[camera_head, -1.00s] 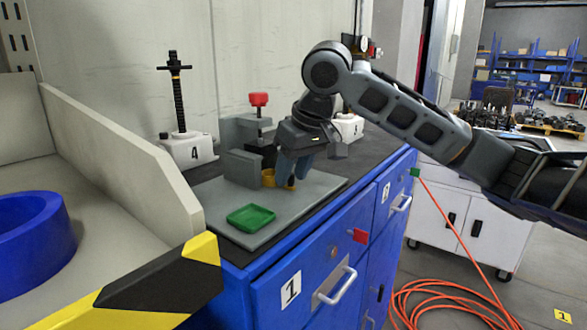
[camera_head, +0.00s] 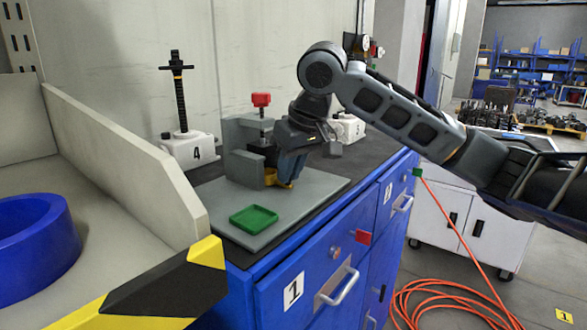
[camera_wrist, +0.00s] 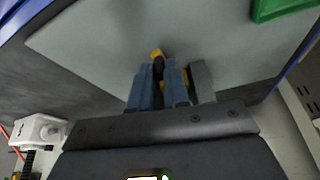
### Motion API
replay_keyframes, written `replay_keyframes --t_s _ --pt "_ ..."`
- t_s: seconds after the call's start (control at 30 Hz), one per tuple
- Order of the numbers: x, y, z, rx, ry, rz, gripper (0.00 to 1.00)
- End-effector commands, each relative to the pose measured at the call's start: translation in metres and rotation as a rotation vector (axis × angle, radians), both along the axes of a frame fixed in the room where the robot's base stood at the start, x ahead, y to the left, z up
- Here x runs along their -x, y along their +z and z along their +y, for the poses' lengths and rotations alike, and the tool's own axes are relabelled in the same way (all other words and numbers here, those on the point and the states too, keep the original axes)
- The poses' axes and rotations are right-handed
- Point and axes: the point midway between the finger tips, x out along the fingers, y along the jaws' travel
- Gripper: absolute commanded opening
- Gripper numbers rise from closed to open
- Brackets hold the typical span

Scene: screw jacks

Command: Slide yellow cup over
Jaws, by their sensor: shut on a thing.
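The yellow cup (camera_head: 270,177) is small and sits at the front of a grey block fixture with a red-topped screw (camera_head: 261,100), on a grey plate (camera_head: 318,190). My gripper (camera_head: 287,182) reaches down at the cup's right side, its fingers low over the plate. In the wrist view my gripper (camera_wrist: 161,72) has its fingers close together, with a bit of yellow (camera_wrist: 157,53) showing at the tips. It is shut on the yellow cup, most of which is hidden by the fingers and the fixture.
A green tray (camera_head: 254,217) lies on the plate in front. White jack 4 (camera_head: 186,148) stands behind left; another white jack (camera_head: 351,128) stands behind right. A slanted beige panel (camera_head: 130,150) borders the left. The plate's front right part is clear.

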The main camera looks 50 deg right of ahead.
Motion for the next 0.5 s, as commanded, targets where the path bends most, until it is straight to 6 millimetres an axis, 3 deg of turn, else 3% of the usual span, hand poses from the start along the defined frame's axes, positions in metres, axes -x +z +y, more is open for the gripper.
replay_keyframes --t_s 0.43,0.47,0.5 --pt "-0.0094 -0.0001 0.0004 0.0 0.0 0.0 0.0" --pt "-0.0094 -0.0001 0.0003 0.0 0.0 0.0 0.17" --pt "-0.0094 -0.0001 0.0004 0.0 0.0 0.0 0.2"
